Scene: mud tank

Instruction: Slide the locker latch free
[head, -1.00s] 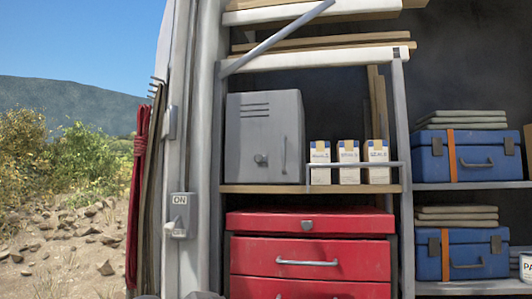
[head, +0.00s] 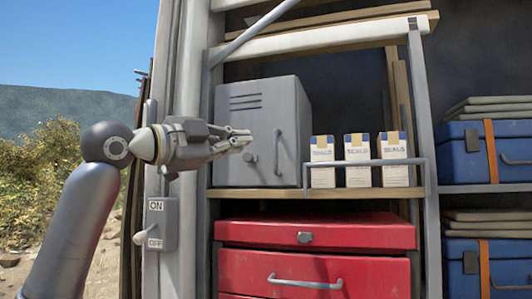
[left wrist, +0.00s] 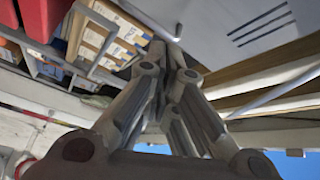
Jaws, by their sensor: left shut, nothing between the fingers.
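The grey metal locker (head: 262,105) stands upright on a wooden shelf, its door closed. A small round latch knob (head: 250,157) sits low on its door, left of a vertical bar handle (head: 278,148). My left gripper (head: 243,138) is shut and empty, pointing right in front of the door, just above and left of the knob. I cannot tell if it touches the door. In the left wrist view the gripper fingers (left wrist: 168,70) are together, with the locker's slotted face (left wrist: 235,25) at the top; the knob is not distinguishable there. My right gripper is not in view.
Several small boxes (head: 356,158) stand behind a rail right of the locker. A red tool chest (head: 315,233) is below the shelf. An ON/OFF switch (head: 155,224) is on the post beside my left arm. Blue cases (head: 490,152) fill the right-hand shelves.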

